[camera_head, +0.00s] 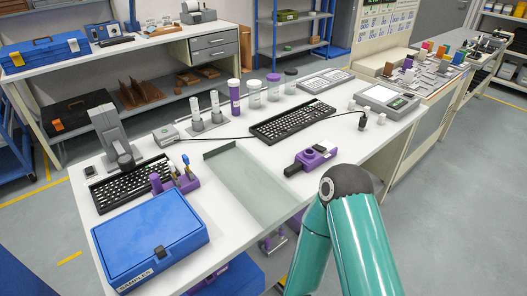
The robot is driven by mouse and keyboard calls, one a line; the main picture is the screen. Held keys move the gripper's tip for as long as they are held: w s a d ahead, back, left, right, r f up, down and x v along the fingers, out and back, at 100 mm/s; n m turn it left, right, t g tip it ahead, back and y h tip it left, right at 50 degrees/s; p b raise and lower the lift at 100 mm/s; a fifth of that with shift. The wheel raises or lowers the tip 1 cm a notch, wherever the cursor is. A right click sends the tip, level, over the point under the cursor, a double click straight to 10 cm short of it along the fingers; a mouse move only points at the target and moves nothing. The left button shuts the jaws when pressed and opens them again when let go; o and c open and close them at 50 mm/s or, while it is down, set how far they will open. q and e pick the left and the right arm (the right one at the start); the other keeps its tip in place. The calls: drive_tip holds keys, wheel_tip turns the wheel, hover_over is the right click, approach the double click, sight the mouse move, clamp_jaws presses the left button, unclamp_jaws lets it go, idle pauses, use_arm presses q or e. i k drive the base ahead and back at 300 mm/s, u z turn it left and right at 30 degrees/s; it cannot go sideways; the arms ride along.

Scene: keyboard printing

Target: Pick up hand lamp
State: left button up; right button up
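A purple and black hand-held device (311,158) lies on the white workbench near its front edge, right of a pale glass-like panel. It looks like the hand lamp, but it is too small to be sure. Its black end points left and its purple body lies to the right. Nothing is holding it. One teal arm of mine, bent at a dark joint, rises at the front right, in front of the bench and close to the device. Its gripper does not show clearly in the picture. My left arm and gripper are not in view.
A black keyboard (292,121) lies behind the device, and the glass-like panel (248,184) lies to its left. A blue case (150,238) stands at the front left by a purple tool holder (176,180). Jars (254,94) stand at the back. Bench right of the device is clear.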

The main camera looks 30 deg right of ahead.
sight(310, 159)
drive_tip(key=u, duration=0.1)
drive_tip(key=k, duration=1.25)
drive_tip(key=z, duration=1.35)
drive_tip(key=i, duration=1.05)
drive_tip(key=u, duration=0.05)
